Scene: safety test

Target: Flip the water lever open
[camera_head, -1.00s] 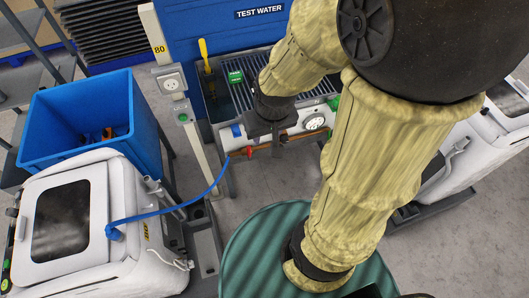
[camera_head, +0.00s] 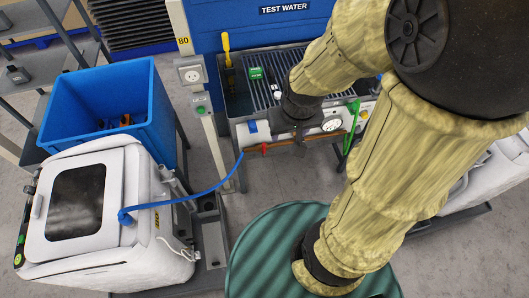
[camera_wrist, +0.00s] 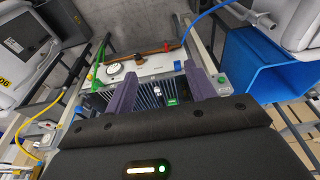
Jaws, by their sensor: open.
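The small red lever (camera_head: 264,149) sits on a copper pipe (camera_head: 290,145) along the front of the water test bench, near the pipe's left end. In the wrist view the red lever (camera_wrist: 166,47) stands out from the copper pipe (camera_wrist: 148,52), beyond the fingertips. My gripper (camera_head: 297,135) is above the bench front, to the right of the lever in the head view. In the wrist view its two purple-grey fingers (camera_wrist: 162,73) are apart with nothing between them. I see no contact with the lever.
A round gauge (camera_head: 332,125) and a green hose (camera_head: 352,125) are on the bench right of the lever. A blue hose (camera_head: 190,202) runs from the pipe to a white machine (camera_head: 100,260). A post (camera_head: 205,120) stands left of the bench; a blue bin (camera_head: 95,127) is farther left.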

